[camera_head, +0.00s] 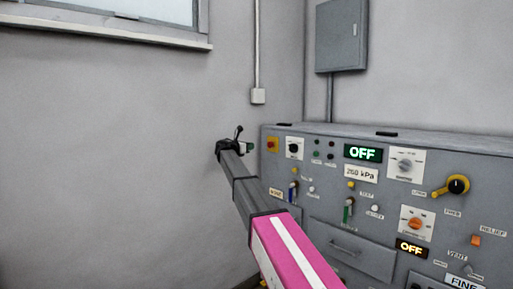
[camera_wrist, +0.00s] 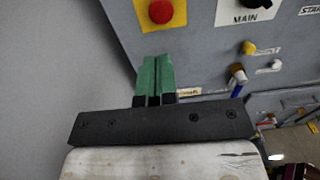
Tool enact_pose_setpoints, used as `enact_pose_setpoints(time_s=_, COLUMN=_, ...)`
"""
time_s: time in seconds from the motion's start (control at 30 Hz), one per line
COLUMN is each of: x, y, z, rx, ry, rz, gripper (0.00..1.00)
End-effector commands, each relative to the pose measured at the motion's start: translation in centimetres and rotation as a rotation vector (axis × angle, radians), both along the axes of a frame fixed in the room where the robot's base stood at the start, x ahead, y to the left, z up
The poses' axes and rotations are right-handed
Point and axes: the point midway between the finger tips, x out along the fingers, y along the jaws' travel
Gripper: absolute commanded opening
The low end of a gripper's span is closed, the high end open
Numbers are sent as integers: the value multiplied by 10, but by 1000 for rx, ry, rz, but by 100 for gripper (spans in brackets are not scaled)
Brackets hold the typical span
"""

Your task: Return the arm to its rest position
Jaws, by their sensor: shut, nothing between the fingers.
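My arm reaches from the bottom of the head view up and to the left, its pink and white link nearest. My gripper (camera_head: 247,148) is at the arm's far end, at the left edge of the control panel (camera_head: 334,207). In the wrist view, the two green fingers of my gripper (camera_wrist: 155,76) are pressed together with nothing between them. They point toward the panel's upper left corner, just below the red button on a yellow base (camera_wrist: 160,11). I cannot tell how far the fingertips are from the panel face.
The panel carries several knobs, switches and lamps, a green "OFF" display (camera_head: 363,153), a "260 kPa" readout (camera_head: 361,174) and a yellow-handled lever (camera_head: 455,186). A grey wall box (camera_head: 341,36) hangs above. The space left of the arm, before the bare wall (camera_head: 110,150), is clear.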

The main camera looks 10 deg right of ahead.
Motion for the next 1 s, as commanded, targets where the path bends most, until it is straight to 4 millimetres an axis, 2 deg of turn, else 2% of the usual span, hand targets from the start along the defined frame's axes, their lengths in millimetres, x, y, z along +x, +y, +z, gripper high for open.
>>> enact_pose_setpoints(time_s=0.2, x=-9, y=13, z=1, rx=0, ry=0, rz=1, gripper=0)
enact_pose_setpoints(time_s=0.53, x=-9, y=14, z=1, rx=1, ry=-1, rz=1, gripper=0)
enact_pose_setpoints(time_s=0.63, x=-14, y=10, z=-9, rx=23, ry=-6, rz=-1, gripper=0)
enact_pose_setpoints(time_s=0.67, x=-17, y=7, z=-16, rx=40, ry=-11, rz=-2, gripper=0)
enact_pose_setpoints(time_s=0.77, x=-35, y=-7, z=-52, rx=138, ry=-37, rz=-14, gripper=0)
enact_pose_setpoints(time_s=1.0, x=-106, y=-49, z=-183, rx=531, ry=-153, rz=-117, gripper=0)
